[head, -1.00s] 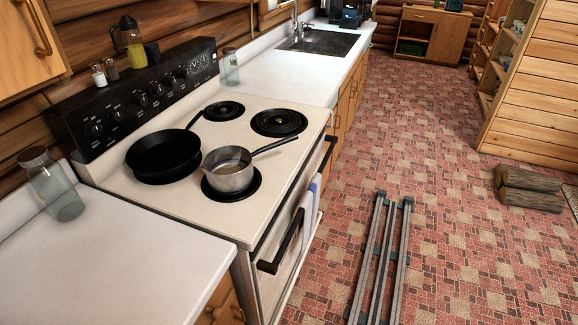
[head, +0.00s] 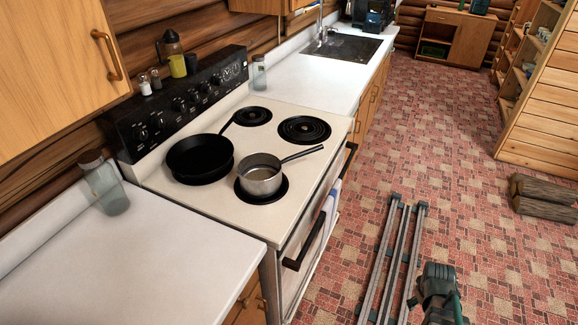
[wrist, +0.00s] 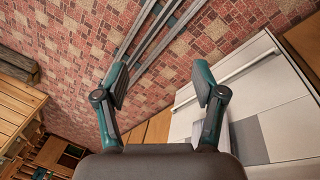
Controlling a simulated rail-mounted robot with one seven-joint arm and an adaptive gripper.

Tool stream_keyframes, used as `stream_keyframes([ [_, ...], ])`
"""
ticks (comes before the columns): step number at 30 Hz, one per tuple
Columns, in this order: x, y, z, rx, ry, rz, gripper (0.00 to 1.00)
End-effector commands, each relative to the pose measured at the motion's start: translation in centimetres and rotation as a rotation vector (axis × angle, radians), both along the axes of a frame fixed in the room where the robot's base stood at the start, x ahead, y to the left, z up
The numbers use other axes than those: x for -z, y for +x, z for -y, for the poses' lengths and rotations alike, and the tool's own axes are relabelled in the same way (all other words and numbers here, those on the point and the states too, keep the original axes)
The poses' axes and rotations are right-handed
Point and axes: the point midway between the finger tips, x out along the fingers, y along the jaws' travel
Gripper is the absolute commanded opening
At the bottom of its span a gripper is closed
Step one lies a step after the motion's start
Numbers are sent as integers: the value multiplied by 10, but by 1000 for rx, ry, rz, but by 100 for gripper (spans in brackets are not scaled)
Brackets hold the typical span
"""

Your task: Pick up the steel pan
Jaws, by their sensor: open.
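The steel pan (head: 262,178) is a small silver saucepan with a dark handle. It sits upright on the front near burner of the white stove (head: 226,207), its handle pointing right toward the stove's front edge. In the head view, part of my arm (head: 440,292) shows at the lower right, over the floor and apart from the stove; the fingers cannot be made out there. In the wrist view, my gripper (wrist: 160,88) is open and empty, its two green-and-grey fingers wide apart. The pan is not in the wrist view.
A black frying pan (head: 200,158) sits on the burner behind and left of the steel pan. White counters flank the stove, with a glass jar (head: 110,190) on the left one. The oven handle (head: 305,245) sticks out in front. Metal rails (head: 391,260) lie on the open tiled floor.

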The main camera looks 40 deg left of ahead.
Motion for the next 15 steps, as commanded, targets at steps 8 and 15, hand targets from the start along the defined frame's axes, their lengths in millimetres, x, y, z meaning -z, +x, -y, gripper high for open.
stream_keyframes([
  [8,-108,66,-150,-853,-239,312,69],
  [15,-183,62,-290,-1518,-565,564,69],
])
